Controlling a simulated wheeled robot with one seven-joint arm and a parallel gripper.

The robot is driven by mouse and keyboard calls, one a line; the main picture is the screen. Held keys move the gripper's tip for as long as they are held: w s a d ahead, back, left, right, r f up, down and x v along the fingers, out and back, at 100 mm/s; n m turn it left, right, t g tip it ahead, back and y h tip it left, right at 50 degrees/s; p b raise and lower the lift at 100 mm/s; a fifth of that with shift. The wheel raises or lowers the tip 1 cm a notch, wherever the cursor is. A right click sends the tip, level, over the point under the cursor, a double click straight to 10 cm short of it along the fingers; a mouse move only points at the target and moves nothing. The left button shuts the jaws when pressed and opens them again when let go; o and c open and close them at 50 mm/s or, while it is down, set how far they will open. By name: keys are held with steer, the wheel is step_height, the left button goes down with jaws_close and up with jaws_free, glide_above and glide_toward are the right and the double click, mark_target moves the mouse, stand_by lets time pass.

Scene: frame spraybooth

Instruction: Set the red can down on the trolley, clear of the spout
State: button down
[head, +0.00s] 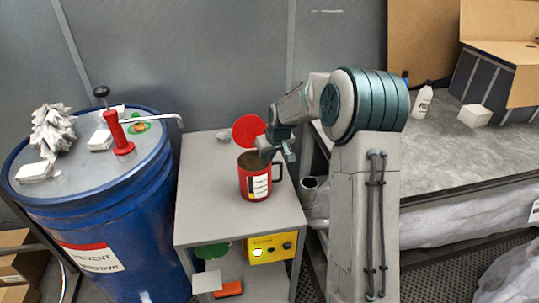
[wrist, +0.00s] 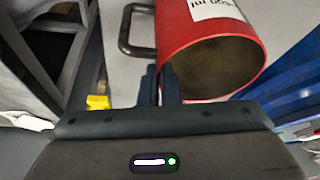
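The red can (head: 254,181), with a dark handle and a white label, is upright over the middle of the grey trolley top (head: 203,200). I cannot tell whether its base touches the top. My gripper (head: 270,153) is at the can's rim. In the wrist view its fingers (wrist: 160,80) are close together at the rim of the can (wrist: 185,25), one inside and one outside, pinching the wall. The handle (wrist: 126,32) is beside the fingers. The thin metal spout (head: 166,117) reaches from the drum towards the trolley's back left corner, apart from the can.
The blue drum (head: 115,220) with a red-handled pump (head: 118,135) stands left. A grey bench (head: 450,155) is right. The trolley's front left is clear.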

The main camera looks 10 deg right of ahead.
steer(key=c, duration=1.6)
jaws_free()
steer(key=shift+c, duration=0.2)
steer(key=b+v, duration=0.1)
steer(key=v, duration=1.1)
steer(key=s+a+f+m+g+h, duration=0.1)
steer(key=s+m, duration=0.2)
steer(key=s, duration=2.9)
steer(key=shift+s+a, duration=0.25)
steer(key=shift+s, duration=0.1)
